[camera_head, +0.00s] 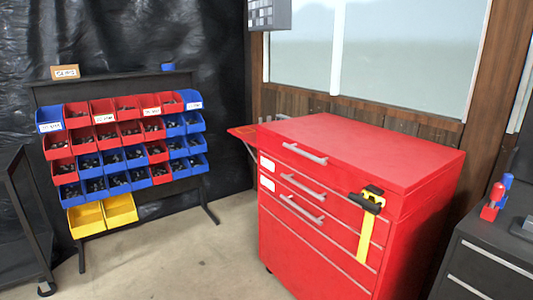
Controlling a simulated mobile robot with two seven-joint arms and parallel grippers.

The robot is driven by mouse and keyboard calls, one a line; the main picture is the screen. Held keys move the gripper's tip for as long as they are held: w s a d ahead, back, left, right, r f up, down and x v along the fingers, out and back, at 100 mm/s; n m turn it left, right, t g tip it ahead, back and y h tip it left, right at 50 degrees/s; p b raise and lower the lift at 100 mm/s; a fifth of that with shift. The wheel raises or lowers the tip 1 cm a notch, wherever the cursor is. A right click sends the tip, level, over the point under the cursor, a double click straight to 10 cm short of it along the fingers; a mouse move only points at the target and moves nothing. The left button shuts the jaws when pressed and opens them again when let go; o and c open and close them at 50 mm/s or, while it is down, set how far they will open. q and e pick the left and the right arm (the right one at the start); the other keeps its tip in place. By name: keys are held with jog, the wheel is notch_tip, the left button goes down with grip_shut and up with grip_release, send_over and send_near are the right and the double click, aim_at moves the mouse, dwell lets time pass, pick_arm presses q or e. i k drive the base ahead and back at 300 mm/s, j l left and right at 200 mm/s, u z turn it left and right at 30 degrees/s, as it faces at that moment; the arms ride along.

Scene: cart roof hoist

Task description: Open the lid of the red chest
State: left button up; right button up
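The red chest (340,230) stands right of the middle in the head view, with its front turned toward the lower left. Its flat red top lid (365,147) looks shut, lying level on the body. Several silver bar handles run across the front, the highest (304,153) just below the lid. A black and yellow tool (369,220) hangs on the front at the right side. Neither of my grippers shows in this view.
A rack of red, blue and yellow bins (120,150) stands at the left. A black cabinet (490,262) with red and blue items stands at the right. A dark cart (30,225) is at the far left. Bare floor (205,255) lies between rack and chest.

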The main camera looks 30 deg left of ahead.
aim_at(401, 163)
jog(key=u, duration=0.65)
jog(key=i+j+z, duration=0.15)
jog(key=z, duration=0.3)
jog(key=i+j+z, duration=0.1)
jog(key=j+z, duration=0.15)
jog(key=z, duration=0.2)
jog(key=i+j+z, duration=0.15)
jog(key=j, duration=0.2)
jog(key=j+z, duration=0.2)
jog(key=j, duration=0.15)
jog(key=i+j, duration=0.1)
jog(key=j, duration=0.45)
jog(key=i+j+z, duration=0.1)
jog(key=j, duration=0.5)
jog(key=i+j, duration=0.1)
jog(key=j, duration=0.45)
jog(key=i+j+z, duration=0.1)
jog(key=j, duration=0.5)
